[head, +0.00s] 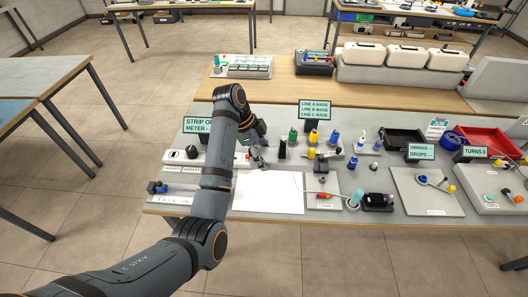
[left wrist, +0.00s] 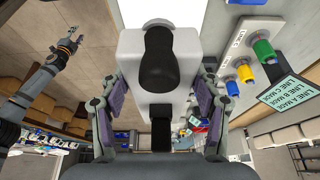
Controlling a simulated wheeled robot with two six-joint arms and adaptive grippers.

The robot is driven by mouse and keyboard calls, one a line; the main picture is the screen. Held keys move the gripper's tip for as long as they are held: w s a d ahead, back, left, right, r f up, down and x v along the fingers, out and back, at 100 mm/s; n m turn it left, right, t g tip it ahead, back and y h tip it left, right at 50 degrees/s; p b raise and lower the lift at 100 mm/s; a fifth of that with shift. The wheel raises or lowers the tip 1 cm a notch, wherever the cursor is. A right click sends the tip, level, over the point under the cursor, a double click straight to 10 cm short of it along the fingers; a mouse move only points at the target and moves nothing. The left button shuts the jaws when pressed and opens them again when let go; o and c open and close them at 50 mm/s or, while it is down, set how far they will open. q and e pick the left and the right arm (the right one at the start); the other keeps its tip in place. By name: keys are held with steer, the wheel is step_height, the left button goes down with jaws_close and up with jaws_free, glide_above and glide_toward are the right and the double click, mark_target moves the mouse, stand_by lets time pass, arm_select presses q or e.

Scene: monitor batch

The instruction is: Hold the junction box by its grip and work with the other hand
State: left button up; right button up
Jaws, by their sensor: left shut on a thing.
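My left gripper (head: 258,154) is low over the bench, left of its middle. In the left wrist view its two fingers (left wrist: 160,108), with purple pads, press on either side of a pale box-shaped body. This body, which looks like the junction box (left wrist: 130,52), carries a large black rounded knob and a black piece below it. In the head view my arm covers much of the pale long housing (head: 173,158) near the gripper. My right gripper (left wrist: 70,42) shows small at the upper left of the left wrist view; its opening is too small to judge.
A white sheet (head: 268,193) lies in front of the gripper. Several coloured plugs and connectors stand to its right, with a black tray (head: 403,142) and a red tray (head: 490,141) beyond. Label signs (head: 313,110) stand among them. A raised wooden shelf (head: 285,88) runs behind.

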arm_select(q)
steer(key=b, duration=0.3)
glide_above(268, 191)
steer(key=a, duration=0.2)
steer(key=shift+f, duration=5.2)
steer(key=shift+d+f+b, duration=0.2)
steer(key=shift+f+b, duration=1.5)
steer(key=shift+f, duration=2.05)
